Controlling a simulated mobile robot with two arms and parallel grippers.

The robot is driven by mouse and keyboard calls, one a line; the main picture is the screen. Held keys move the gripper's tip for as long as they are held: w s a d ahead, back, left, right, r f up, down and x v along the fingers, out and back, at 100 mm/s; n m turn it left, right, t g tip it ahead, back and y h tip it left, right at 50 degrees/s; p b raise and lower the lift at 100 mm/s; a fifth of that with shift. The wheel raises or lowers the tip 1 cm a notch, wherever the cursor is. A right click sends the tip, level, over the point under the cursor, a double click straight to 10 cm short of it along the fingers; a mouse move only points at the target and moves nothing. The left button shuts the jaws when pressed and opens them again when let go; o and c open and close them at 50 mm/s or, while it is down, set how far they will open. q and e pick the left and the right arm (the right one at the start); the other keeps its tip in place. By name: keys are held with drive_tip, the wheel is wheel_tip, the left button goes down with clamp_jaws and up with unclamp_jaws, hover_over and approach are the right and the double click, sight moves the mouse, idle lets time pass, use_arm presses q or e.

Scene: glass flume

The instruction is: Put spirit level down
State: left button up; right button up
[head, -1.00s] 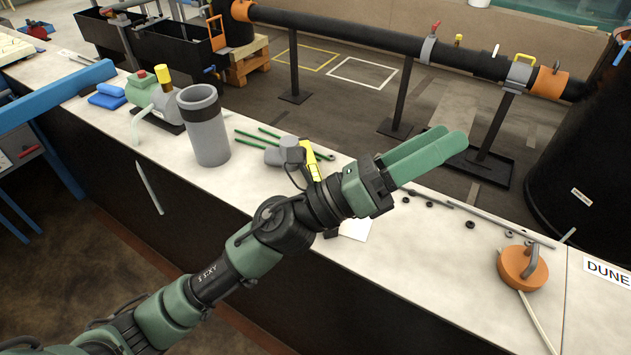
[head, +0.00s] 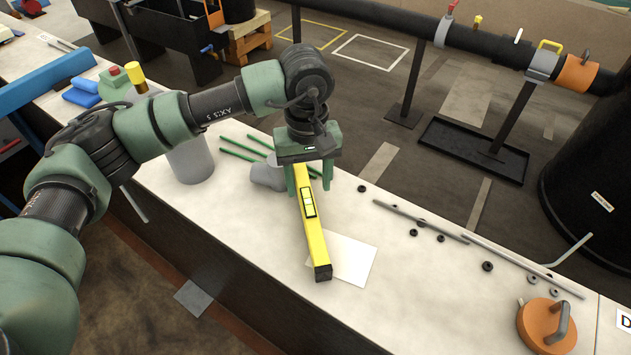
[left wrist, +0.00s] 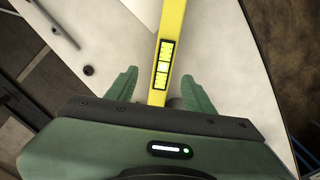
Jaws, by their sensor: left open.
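The yellow spirit level (head: 314,235) appears to lie on the pale bench top (head: 420,300), its near black end overlapping a white sheet (head: 355,262). My left gripper (head: 308,178) points down over the level's far part, with one green finger on each side of it. The fingers are open, and the left wrist view shows gaps between them and the level (left wrist: 173,25). The level's far end is hidden under the gripper. My right gripper is not in view.
A grey cylinder (head: 190,160) stands behind my left arm. Green rods (head: 240,150) and a grey object (head: 268,175) lie left of the gripper. Thin metal rods (head: 420,220), small dark rings and an orange disc with a handle (head: 547,325) lie to the right.

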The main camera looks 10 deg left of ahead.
sight(308, 202)
use_arm(q)
drive_tip(key=shift+w+a+f, duration=0.1)
drive_tip(key=shift+w+a, duration=0.05)
drive_tip(key=s+f+p, duration=0.2)
drive_tip(key=shift+f+p, duration=0.35)
drive_tip(key=f, duration=0.1)
drive_tip(key=f+p, duration=0.1)
drive_tip(key=f, duration=0.1)
drive_tip(key=shift+w, duration=0.4)
drive_tip(key=shift+f, duration=0.5)
drive_tip(key=c, duration=1)
clamp_jaws()
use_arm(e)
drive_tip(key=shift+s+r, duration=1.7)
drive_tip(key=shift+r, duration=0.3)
